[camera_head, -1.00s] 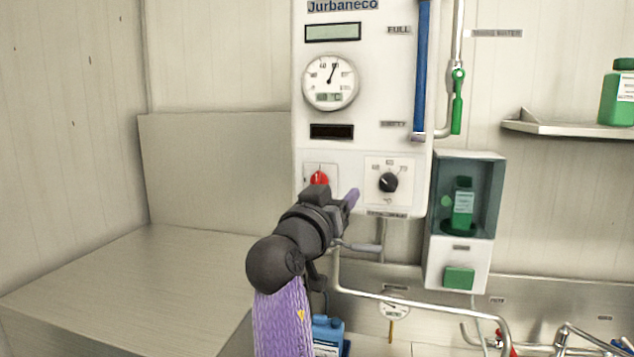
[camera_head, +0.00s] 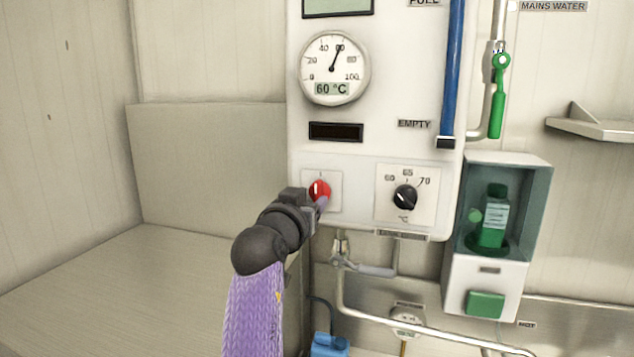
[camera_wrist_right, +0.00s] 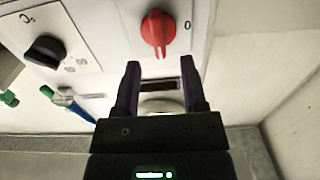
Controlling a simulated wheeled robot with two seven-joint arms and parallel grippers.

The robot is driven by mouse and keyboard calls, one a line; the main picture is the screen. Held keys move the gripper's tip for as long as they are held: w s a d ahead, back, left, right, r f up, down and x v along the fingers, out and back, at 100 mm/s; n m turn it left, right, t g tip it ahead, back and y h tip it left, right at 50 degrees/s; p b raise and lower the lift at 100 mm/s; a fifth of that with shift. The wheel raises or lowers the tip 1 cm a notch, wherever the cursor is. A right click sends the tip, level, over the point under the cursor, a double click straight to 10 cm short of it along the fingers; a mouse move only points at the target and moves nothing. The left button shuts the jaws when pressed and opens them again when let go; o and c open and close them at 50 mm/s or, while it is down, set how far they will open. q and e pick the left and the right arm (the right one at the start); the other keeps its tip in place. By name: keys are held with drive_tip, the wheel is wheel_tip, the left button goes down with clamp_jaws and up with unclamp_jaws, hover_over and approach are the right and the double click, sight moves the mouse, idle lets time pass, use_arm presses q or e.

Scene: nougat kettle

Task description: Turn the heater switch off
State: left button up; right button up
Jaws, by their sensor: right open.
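The red heater switch (camera_head: 319,190) is a rotary knob on a white plate at the lower left of the white control panel, its lower part close behind my gripper in the head view. In the right wrist view the red knob (camera_wrist_right: 158,33) shows whole, beyond the fingertips, with a "0" mark to its right. My right gripper (camera_head: 322,203) is at the switch plate in the head view. In the right wrist view its two dark fingers (camera_wrist_right: 160,75) are apart with nothing between them; I cannot tell whether they touch the panel. My left gripper is not in view.
A black temperature dial (camera_head: 405,197) sits right of the switch, and a round gauge (camera_head: 334,68) reading 60 °C is above. A pipe with a tap (camera_head: 345,255) is below the panel. A green dispenser (camera_head: 493,235) hangs right. The steel counter (camera_head: 130,290) at left is clear.

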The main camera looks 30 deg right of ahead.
sight(316, 194)
drive_tip(key=p+x, duration=0.1)
drive_tip(key=x, duration=0.4)
drive_tip(key=shift+s, duration=0.1)
drive_tip(key=shift+a, duration=0.1)
drive_tip(key=shift+f, duration=0.1)
clamp_jaws()
